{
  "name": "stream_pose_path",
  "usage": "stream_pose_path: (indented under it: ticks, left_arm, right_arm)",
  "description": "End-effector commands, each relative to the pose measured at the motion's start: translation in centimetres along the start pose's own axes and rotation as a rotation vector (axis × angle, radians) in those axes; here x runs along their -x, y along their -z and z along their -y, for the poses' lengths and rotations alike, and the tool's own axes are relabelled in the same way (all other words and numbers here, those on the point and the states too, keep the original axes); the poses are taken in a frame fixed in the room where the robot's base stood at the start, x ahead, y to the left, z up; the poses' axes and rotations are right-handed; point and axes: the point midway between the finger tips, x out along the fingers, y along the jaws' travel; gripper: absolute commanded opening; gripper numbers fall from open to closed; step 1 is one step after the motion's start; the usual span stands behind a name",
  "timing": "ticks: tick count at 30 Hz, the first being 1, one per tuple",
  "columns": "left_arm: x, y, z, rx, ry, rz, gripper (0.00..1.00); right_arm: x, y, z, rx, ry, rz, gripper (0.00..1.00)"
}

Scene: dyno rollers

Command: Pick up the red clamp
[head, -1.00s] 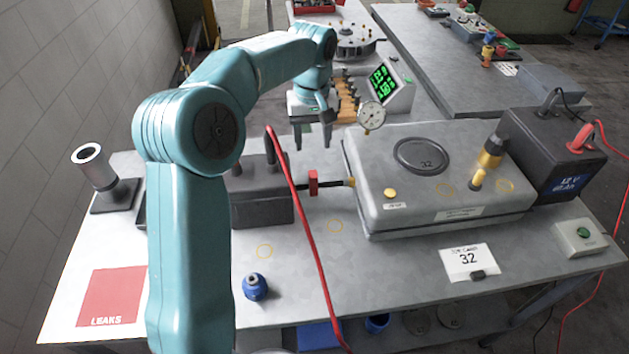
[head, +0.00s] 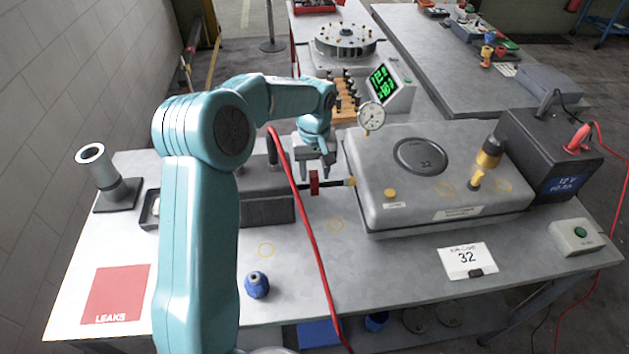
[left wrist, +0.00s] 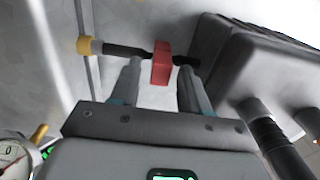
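The red clamp (head: 314,183) is a small red block around a thin black hose (head: 335,183) between a dark box and the large grey case. My left gripper (head: 317,170) points down just above and behind it. In the left wrist view, the red clamp (left wrist: 161,62) lies between the spread fingertips of my left gripper (left wrist: 159,68), with a gap on each side. The gripper is open and holds nothing. My right gripper is in neither view.
The dark box (head: 265,210) and grey case (head: 450,190) flank the hose closely. A red cable (head: 306,225) hangs in front, left of the clamp. A dial gauge (head: 371,117) stands by the case. A blue fitting (head: 256,284) stands on the bench. A red clip (head: 577,138) sits on the battery.

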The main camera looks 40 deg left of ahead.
Motion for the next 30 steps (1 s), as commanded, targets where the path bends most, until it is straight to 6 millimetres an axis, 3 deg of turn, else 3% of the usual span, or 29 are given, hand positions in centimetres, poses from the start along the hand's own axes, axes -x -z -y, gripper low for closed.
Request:
stream_pose_path:
  ticks: [1,3,4,17,23,30]
  left_arm:
    - [0.0,0.0,0.0,0.0,0.0,0.0,0.27]
    - [0.0,0.0,0.0,0.0,0.0,0.0,0.04]
    - [0.1,0.0,0.0,0.0,0.0,0.0,0.0]
    - [0.8,0.1,0.0,0.0,-0.001,-0.002,0.0]
    - [3.9,0.1,-0.1,0.0,-0.004,-0.005,0.0]
    - [9.6,0.1,-0.1,0.0,-0.003,-0.005,0.0]
  right_arm:
    - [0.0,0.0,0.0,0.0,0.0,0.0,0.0]
    - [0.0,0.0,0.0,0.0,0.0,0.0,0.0]
    - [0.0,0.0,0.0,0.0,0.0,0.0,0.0]
    - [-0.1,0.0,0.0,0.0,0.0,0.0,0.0]
    - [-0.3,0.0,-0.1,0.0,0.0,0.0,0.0]
    - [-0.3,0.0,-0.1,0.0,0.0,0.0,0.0]
